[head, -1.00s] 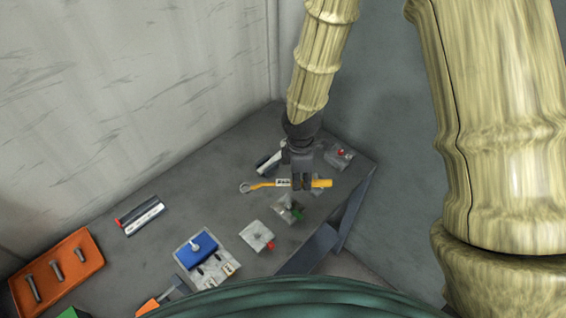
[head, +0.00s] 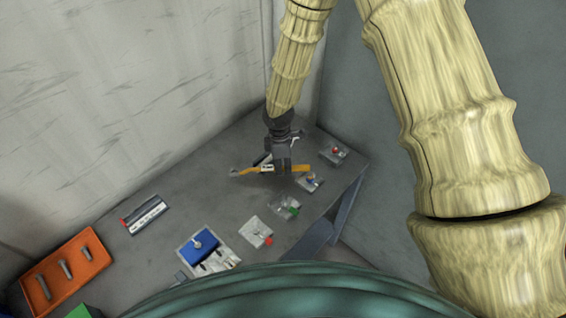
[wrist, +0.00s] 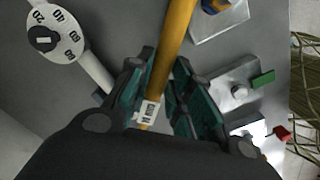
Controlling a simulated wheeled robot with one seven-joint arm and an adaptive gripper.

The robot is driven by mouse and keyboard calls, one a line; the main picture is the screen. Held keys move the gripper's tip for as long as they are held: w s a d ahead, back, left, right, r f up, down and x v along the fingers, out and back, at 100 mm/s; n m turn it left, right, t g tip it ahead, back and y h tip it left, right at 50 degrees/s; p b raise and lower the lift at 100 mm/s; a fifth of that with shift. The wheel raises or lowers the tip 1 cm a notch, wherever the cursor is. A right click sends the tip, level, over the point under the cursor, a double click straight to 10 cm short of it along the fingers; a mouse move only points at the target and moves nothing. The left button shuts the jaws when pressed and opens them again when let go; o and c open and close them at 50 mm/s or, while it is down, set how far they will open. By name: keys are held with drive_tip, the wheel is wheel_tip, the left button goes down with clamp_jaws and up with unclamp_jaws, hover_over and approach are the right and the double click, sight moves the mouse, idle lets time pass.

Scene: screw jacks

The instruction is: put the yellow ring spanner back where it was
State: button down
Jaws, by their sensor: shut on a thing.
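The yellow ring spanner (head: 300,168) is held crosswise in my gripper (head: 283,170), above the far part of the grey bench. Its grey ring end (head: 235,172) points left in the head view. In the wrist view the yellow handle (wrist: 176,45) runs up between the dark-green finger pads of my gripper (wrist: 160,95), with a white printed label (wrist: 148,111) by the pads. My gripper is shut on the spanner. Whether the spanner touches the bench I cannot tell. Its resting place cannot be made out.
Several small jack plates stand along the bench's right side, with a red-knobbed one (head: 333,151) and a green-tabbed one (head: 285,207). A round dial tool (wrist: 55,35) lies near the gripper. A blue block (head: 198,245) and an orange tray (head: 66,268) are nearer.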

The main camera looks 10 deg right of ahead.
drive_tip(key=shift+f, duration=0.2)
drive_tip(key=c, duration=1.3)
unclamp_jaws()
drive_tip(key=shift+f, duration=0.1)
drive_tip(key=shift+a+r+b, duration=0.2)
drive_tip(key=shift+r+b, duration=0.55)
drive_tip(key=shift+r, duration=2.3)
drive_tip(key=shift+a+r+b, duration=0.15)
drive_tip(key=shift+r+b, duration=0.55)
drive_tip(key=shift+r, duration=2.35)
